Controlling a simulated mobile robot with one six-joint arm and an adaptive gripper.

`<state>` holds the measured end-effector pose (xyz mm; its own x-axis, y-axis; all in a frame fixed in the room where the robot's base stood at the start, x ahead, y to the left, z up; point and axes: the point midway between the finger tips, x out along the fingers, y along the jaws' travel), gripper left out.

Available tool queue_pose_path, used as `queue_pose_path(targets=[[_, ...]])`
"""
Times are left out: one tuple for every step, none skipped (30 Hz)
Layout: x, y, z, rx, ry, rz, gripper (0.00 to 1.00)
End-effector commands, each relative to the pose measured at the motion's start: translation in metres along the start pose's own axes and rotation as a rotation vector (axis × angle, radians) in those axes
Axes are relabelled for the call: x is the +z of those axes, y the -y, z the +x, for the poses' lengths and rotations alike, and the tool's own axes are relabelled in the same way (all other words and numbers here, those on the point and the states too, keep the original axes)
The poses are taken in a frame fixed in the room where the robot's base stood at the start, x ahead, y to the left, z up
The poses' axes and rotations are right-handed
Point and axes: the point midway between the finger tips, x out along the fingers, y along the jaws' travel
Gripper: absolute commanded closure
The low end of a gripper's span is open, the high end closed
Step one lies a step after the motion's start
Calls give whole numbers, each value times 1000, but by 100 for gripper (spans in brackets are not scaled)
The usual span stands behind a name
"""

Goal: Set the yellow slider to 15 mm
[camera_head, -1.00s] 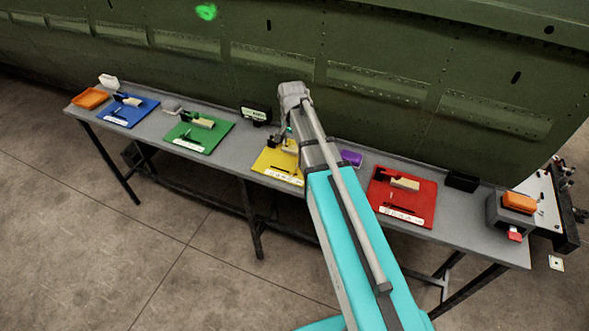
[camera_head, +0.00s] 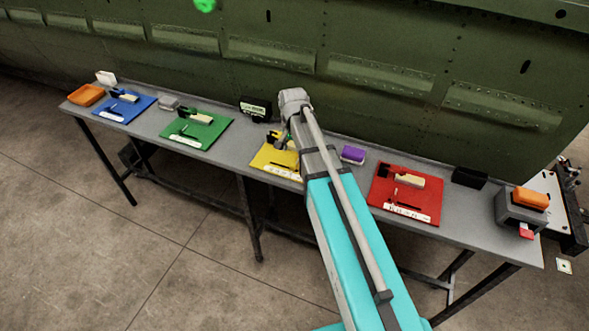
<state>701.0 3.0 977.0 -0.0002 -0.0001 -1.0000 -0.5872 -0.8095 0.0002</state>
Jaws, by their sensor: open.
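The yellow board (camera_head: 264,160) lies on the long grey table, with a white marked strip (camera_head: 283,170) along its front edge and a black-and-cream block on it. My arm covers the board's right part. My gripper (camera_head: 283,140) points down over the back of the yellow board, small and partly hidden by my wrist. It is open, with nothing seen in it. The slider's knob and its setting are too small and too covered to read, and I cannot tell whether the gripper touches it.
Similar blue (camera_head: 113,112), green (camera_head: 212,131) and red (camera_head: 428,208) boards lie along the table (camera_head: 345,188). A dark display box (camera_head: 255,108) stands behind the yellow board, and a purple block (camera_head: 353,154) lies right of my arm. The green fuselage wall (camera_head: 400,45) rises behind.

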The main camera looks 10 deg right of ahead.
Motion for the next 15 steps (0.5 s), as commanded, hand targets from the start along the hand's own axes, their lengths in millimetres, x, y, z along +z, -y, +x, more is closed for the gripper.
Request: queue_pose_path(targets=[[0,0,8,0,0,0,37],[0,0,10,0,0,0,37],[0,0,14,0,0,0,37],[0,0,16,0,0,0,37],[0,0,18,0,0,0,37],[0,0,21,0,0,0,37],[0,0,24,0,0,0,37],[0,0,26,0,0,1,37],[0,0,29,0,0,1,37],[0,0,31,0,0,1,37],[0,0,34,0,0,1,37],[0,0,37,0,0,1,37],[0,0,39,0,0,1,37],[0,0,41,0,0,1,37],[0,0,44,0,0,1,37]])
